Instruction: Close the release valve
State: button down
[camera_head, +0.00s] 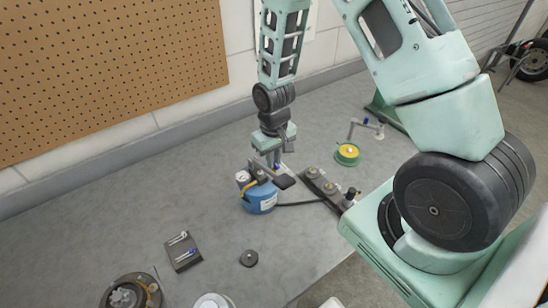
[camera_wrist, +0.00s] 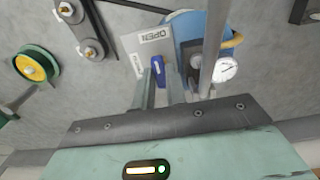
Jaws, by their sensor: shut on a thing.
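A small blue tank (camera_head: 260,198) stands on the grey surface, with a white gauge (camera_head: 243,176) on its upper left. The tank and its gauge (camera_wrist: 226,69) also show in the wrist view. My gripper (camera_head: 274,163) reaches down to the top of the tank. In the wrist view my gripper (camera_wrist: 158,88) is shut on the blue valve handle (camera_wrist: 157,70). A grey plate marked OPEN (camera_wrist: 150,44) lies just beyond the handle. The fingers partly hide the valve, and its exact angle is hard to tell.
A dark hose (camera_head: 300,203) runs right from the tank to a dark manifold block (camera_head: 327,187). A green and yellow round part (camera_head: 347,154) stands behind it. A small dark block (camera_head: 182,251) and black disc (camera_head: 249,258) lie in front. A pegboard (camera_head: 100,75) hangs behind.

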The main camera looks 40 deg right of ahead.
jog(key=n+b, duration=0.1)
jog(key=n, duration=0.7)
jog(key=shift+n, duration=0.3)
jog(key=n, duration=0.4)
jog(key=shift+r+p, duration=0.1)
jog(key=shift+p, duration=0.25)
jog(key=shift+n+p, duration=0.55)
jog(key=shift+n, duration=1.95)
jog(key=shift+w, duration=0.1)
jog(key=c, duration=1.4)
grip_release()
jog(key=shift+c, duration=0.2)
